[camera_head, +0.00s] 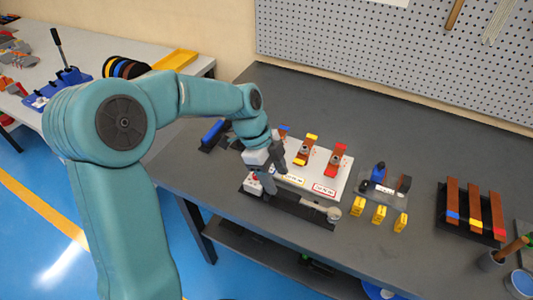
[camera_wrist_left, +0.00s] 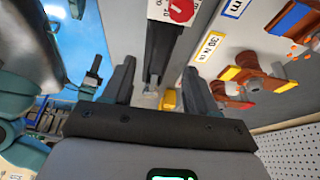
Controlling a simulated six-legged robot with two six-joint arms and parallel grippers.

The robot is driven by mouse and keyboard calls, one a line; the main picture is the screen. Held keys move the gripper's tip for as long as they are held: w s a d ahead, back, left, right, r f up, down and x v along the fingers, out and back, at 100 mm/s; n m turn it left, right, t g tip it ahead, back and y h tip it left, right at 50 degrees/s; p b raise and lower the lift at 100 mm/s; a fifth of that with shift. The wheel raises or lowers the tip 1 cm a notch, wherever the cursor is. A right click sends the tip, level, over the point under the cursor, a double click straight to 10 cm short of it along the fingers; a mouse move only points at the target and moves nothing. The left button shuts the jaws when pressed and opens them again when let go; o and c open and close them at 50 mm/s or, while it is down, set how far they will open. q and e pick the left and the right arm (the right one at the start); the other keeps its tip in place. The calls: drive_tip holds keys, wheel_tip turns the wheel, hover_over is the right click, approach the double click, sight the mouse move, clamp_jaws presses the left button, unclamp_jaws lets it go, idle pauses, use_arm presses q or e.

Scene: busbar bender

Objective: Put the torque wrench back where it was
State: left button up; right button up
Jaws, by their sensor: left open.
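The torque wrench (camera_head: 333,213) lies along a long black tray (camera_head: 300,215) at the table's front edge; its silver round head shows at the right end. My left gripper (camera_head: 277,180) is over the tray's left half, fingers down and open. In the left wrist view the dark bar of wrench or tray (camera_wrist_left: 163,45) runs between the open fingers (camera_wrist_left: 158,72), with a small silver end near the bottom. I cannot tell whether the fingers touch it. The handle is partly hidden by my gripper. My right gripper is not in view.
A white board (camera_head: 320,168) with red and yellow clamps stands just behind the tray. A white box with a red knob (camera_wrist_left: 180,10) is by the tray's left end. Yellow blocks (camera_head: 379,214) and a rack of copper bars (camera_head: 473,208) are to the right. The back of the table is clear.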

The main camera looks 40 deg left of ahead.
use_arm(q)
drive_tip(key=v, duration=0.7)
drive_tip(key=shift+r, duration=0.25)
drive_tip(key=shift+s+a, duration=0.1)
